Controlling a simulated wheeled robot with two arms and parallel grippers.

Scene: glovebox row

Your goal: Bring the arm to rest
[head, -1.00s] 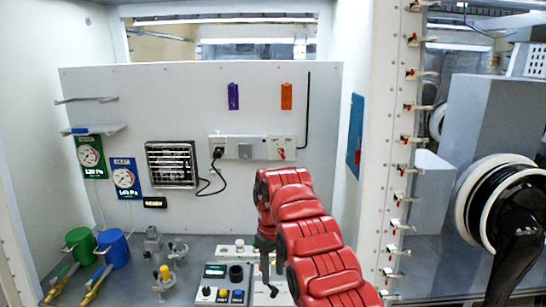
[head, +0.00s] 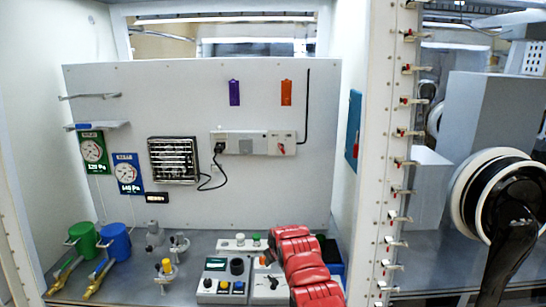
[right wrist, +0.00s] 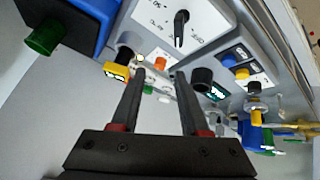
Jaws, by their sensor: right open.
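My red right arm (head: 300,262) comes in from the bottom right of the head view and lies low over the right end of the control panels. Its gripper is hidden there behind the arm links. In the right wrist view my right gripper (right wrist: 160,76) is open, with two dark parallel fingers and nothing between them. Beyond the fingers are a white panel with a black lever (right wrist: 181,28) and an orange button (right wrist: 160,63). My left arm and gripper are in neither view.
A grey button box (head: 224,268) and the white lever panel (head: 262,292) stand by the arm. A blue box (head: 333,255) is just behind it. Green (head: 83,240) and blue (head: 117,240) pots stand at left. The bench between is partly clear.

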